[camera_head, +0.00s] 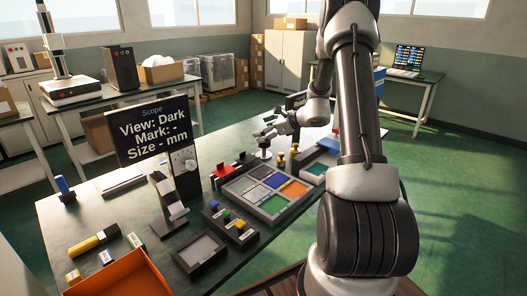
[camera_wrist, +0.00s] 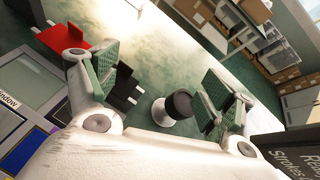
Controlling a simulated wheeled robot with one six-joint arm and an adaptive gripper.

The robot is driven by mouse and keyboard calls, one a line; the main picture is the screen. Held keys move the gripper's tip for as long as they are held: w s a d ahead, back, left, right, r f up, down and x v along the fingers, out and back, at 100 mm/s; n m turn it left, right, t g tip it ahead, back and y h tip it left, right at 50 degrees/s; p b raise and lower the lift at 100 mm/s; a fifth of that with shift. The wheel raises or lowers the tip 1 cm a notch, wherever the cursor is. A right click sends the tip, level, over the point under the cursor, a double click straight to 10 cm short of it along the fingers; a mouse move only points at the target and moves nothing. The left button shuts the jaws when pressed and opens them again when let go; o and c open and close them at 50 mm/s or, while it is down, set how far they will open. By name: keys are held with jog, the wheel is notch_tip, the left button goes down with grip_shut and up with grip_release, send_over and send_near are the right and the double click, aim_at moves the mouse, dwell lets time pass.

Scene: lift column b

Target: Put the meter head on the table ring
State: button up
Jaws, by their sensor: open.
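My gripper (camera_head: 269,133) is open above the far edge of the dark table (camera_head: 133,221). In the wrist view, its two green-padded fingers (camera_wrist: 160,85) stand wide apart with nothing held. A round black-topped piece (camera_wrist: 178,104) on a pale round foot shows between and beyond the fingers. A small pale-footed stand (camera_head: 263,154) shows just below my gripper in the head view. No part is clearly labelled as the meter head or table ring, so I cannot tell which they are.
A grey tray with coloured compartments (camera_head: 243,191) lies in front of my gripper. A display (camera_head: 153,131), button box (camera_head: 231,228) and orange bin (camera_head: 122,278) occupy the table's left and front.

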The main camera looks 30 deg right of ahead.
aim_at(264, 147)
jog(key=w+d+f+m+t+h, duration=0.2)
jog(key=w+d+f+m, duration=0.25)
jog(key=d+f, duration=0.3)
jog(key=shift+m, duration=0.45)
jog(key=x, duration=0.7)
grip_shut()
